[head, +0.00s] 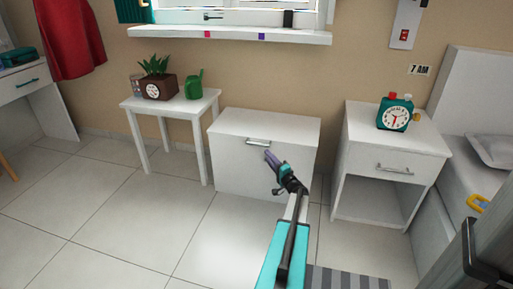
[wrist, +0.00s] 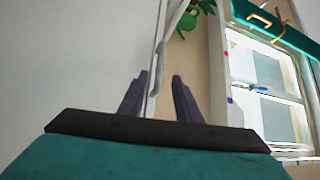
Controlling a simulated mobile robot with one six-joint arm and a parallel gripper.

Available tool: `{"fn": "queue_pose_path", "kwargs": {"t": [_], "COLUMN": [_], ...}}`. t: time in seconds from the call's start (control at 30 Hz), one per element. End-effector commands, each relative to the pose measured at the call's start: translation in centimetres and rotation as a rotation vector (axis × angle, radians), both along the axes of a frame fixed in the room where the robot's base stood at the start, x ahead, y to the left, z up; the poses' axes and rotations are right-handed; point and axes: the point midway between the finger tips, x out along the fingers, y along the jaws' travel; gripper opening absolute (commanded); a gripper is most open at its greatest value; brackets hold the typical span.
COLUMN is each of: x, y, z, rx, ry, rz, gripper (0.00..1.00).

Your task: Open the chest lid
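The white chest (head: 235,172) stands against the wall in the head view, with its flat lid (head: 265,122) down. A metal handle (head: 258,141) is on the upper front. My gripper (head: 271,158) is in front of the chest, with its purple fingertips just below and right of the handle. In the wrist view, the fingers of my gripper (wrist: 158,84) are apart, with a thin grey bar, seemingly the handle (wrist: 158,62), seen in the gap between them. I cannot tell whether they touch it. The chest's white surface (wrist: 75,55) fills the left there.
A white side table (head: 178,105) with a potted plant (head: 155,80) and green watering can (head: 194,84) stands left. A nightstand (head: 385,150) with a teal clock (head: 394,114) stands right, beside a bed (head: 480,150). The tiled floor at left is clear.

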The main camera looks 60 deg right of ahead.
Motion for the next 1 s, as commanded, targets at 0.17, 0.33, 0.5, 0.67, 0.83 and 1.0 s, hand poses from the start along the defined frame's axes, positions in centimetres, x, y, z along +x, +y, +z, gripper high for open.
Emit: {"fn": "queue_pose_path", "kwargs": {"t": [0.17, 0.33, 0.5, 0.67, 0.83, 1.0], "x": [2.4, 4.5, 6.6, 8.4, 9.5, 9.9], "y": [-1.3, -2.4, -3.5, -4.3, -4.9, -5.1], "z": [0.2, 0.5, 0.9, 1.2, 1.4, 1.5], "rx": [-0.001, -0.001, -0.001, -0.002, -0.001, 0.000], "ry": [0.000, 0.000, 0.000, -0.001, -0.001, 0.000], "rz": [0.002, 0.001, 0.001, 0.001, -0.001, -0.001], "gripper": [0.31, 0.31, 0.31, 0.31, 0.31, 0.31]}}
